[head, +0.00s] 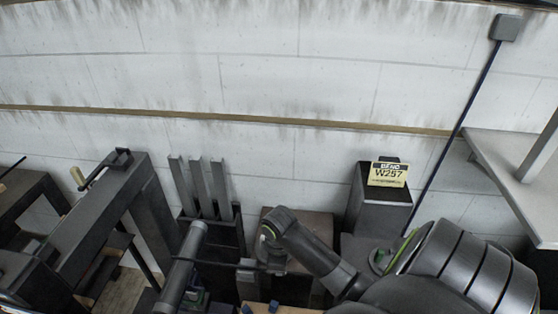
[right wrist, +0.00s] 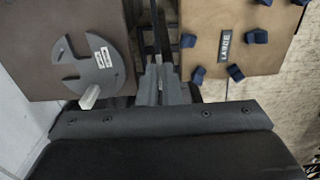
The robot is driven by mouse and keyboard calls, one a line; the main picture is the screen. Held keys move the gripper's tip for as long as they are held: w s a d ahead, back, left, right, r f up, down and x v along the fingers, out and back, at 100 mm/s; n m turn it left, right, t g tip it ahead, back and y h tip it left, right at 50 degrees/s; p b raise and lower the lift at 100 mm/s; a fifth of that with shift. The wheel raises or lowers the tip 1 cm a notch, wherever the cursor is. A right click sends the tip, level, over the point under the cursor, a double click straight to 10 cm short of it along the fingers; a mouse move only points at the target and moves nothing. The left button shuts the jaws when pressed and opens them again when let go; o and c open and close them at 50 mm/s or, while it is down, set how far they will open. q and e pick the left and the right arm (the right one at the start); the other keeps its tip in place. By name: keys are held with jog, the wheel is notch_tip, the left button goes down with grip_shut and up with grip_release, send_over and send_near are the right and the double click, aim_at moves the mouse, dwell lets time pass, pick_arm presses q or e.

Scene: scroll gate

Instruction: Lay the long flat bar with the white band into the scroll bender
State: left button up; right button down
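In the right wrist view, the fingers of my right gripper (right wrist: 160,72) point away from the camera, close together. Narrow dark strips run beyond them, and I cannot tell whether a bar is between them. Several flat grey bars (head: 200,188) stand upright in a dark rack in the head view. No white band can be made out on any bar. My right arm reaches in from the lower right, its gripper largely hidden. My left gripper is not seen.
A brown board (right wrist: 224,82) marked LARGE carries several blue pegs. A yellow BEND W257 sign (head: 389,173) stands on a dark pedestal (head: 380,212). A dark machine with a lever (head: 105,170) stands at the left. A pale shelf (head: 505,165) juts in at the right.

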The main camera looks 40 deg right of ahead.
jog(key=shift+f, duration=0.25)
jog(key=c, duration=1.5)
grip_release()
jog(key=shift+c, duration=0.2)
jog(key=shift+r, duration=0.1)
